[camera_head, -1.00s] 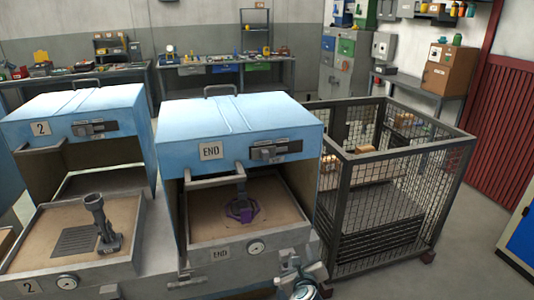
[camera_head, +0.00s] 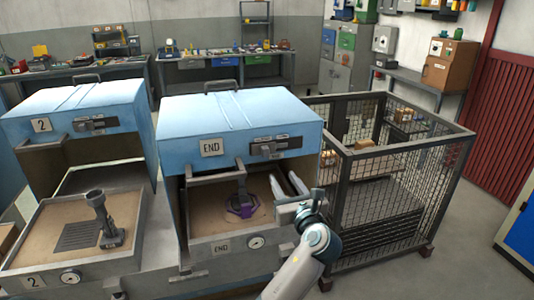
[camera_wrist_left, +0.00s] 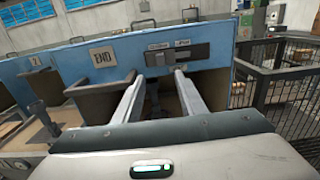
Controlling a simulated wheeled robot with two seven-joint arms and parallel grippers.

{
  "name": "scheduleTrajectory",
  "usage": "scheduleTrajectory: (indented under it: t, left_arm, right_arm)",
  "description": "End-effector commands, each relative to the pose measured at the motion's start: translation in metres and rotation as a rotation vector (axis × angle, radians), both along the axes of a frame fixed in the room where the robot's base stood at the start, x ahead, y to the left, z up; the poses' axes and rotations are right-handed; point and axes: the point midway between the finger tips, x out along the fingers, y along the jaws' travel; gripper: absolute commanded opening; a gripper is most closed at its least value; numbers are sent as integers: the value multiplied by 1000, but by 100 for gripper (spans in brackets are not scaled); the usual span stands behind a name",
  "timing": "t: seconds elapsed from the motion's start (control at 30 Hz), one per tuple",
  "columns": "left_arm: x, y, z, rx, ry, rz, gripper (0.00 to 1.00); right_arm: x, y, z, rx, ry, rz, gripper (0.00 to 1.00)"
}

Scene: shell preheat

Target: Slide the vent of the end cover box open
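The end cover box (camera_head: 235,121) is blue and carries an END label (camera_head: 212,147); it also shows in the left wrist view (camera_wrist_left: 222,55). Its vent (camera_head: 283,147) is a dark plate with a grey slider on the front face, right of the label. In the left wrist view the vent (camera_wrist_left: 178,54) is just beyond my fingertips, with its slider toward the left of the plate. My left gripper (camera_head: 285,178) is open and empty, below the vent in the head view. Its two fingers stand apart in the wrist view (camera_wrist_left: 158,76). My right gripper is not in view.
A purple-based part (camera_head: 241,206) stands in the tray under the end box, with a gauge (camera_head: 256,242) on the tray front. A second blue box marked 2 (camera_head: 75,110) stands left. A wire mesh cage (camera_head: 395,190) stands close on the right.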

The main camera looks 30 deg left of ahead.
Motion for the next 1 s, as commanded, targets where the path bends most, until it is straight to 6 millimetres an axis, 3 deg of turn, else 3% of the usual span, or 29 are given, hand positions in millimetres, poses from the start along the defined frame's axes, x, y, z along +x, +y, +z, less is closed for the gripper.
scheduleTrajectory:
  t: [0.37, 1.0]
  left_arm:
    - [28, 32, 3, 3, 0, 1, 38]
    - [98, 116, 2, 1, 1, 1, 38]
  right_arm:
    - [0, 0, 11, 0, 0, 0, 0]
    - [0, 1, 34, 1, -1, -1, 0]
